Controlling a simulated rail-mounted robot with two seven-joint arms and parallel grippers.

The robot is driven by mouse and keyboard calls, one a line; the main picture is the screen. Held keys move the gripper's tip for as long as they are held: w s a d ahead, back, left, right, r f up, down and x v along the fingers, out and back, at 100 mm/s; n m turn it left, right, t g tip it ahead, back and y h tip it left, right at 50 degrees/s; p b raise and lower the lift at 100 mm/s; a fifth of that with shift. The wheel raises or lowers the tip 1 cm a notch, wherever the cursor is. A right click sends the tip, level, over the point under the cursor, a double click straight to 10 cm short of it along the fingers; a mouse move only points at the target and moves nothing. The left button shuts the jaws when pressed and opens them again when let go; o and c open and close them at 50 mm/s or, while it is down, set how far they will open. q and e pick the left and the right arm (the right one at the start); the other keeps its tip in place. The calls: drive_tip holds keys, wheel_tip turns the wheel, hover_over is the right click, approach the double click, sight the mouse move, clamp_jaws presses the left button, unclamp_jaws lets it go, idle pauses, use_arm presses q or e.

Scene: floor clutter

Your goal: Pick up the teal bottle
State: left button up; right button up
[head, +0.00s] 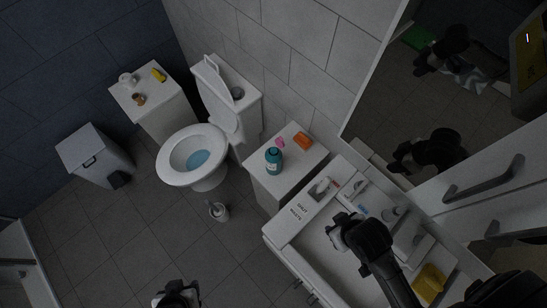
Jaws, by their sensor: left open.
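The teal bottle (274,162) stands upright on the near part of a small white cabinet top (275,190), between the toilet and the washbasin. My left gripper (178,292) is at the bottom edge of the head view, partly cut off, over the floor and well apart from the bottle. It is open. My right gripper (343,231) is over the washbasin, to the lower right of the bottle and apart from it. Its fingers are too dark and small to tell their opening.
A pink item (280,142) and an orange item (303,141) lie behind the bottle. The washbasin counter (297,214) holds several small things and a yellow item (430,281). The toilet (190,157), a brush holder (218,211) and a bin (95,155) stand left. The lower-left floor is mostly clear.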

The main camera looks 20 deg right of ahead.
drive_tip(key=shift+a, duration=0.1)
drive_tip(key=o, duration=1.1)
